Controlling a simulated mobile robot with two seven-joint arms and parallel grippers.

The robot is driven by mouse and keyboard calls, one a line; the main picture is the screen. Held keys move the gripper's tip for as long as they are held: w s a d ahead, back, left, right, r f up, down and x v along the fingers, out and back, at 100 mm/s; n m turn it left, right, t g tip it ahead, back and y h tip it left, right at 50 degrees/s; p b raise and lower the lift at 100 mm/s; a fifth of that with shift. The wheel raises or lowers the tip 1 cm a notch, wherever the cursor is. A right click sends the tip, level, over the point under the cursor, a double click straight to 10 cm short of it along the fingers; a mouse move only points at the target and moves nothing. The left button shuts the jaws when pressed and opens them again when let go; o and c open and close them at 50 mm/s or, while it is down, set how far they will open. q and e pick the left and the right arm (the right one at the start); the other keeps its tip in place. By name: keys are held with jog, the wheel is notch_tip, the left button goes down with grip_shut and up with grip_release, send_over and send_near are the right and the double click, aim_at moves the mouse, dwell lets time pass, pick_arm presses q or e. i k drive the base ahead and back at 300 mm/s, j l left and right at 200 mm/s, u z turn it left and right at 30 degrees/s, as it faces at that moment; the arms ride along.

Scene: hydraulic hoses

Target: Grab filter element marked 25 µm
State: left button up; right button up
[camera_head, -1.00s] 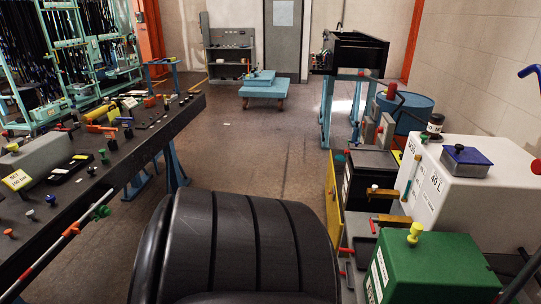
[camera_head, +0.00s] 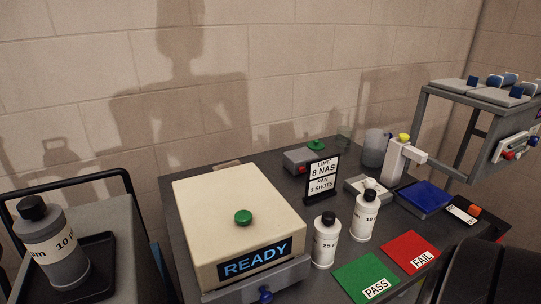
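A white cylinder with a black cap, its label partly readable as "25" (camera_head: 325,243), stands upright on the dark table, behind the green PASS card. A similar white black-capped cylinder (camera_head: 365,216) stands just right of and behind it; I cannot read its label clearly. A larger-looking grey cylinder with a black cap, marked "10" (camera_head: 58,250), stands in a black tray at the far left.
A cream box with a READY display (camera_head: 235,215) stands left of the white cylinders. The PASS card (camera_head: 366,278) and red FAIL card (camera_head: 410,252) lie in front. A LIMIT 8 NAS sign (camera_head: 322,180) stands behind. A blue-topped box (camera_head: 425,197) is at right.

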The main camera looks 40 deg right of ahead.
aim_at(327, 228)
jog(key=z, duration=1.3)
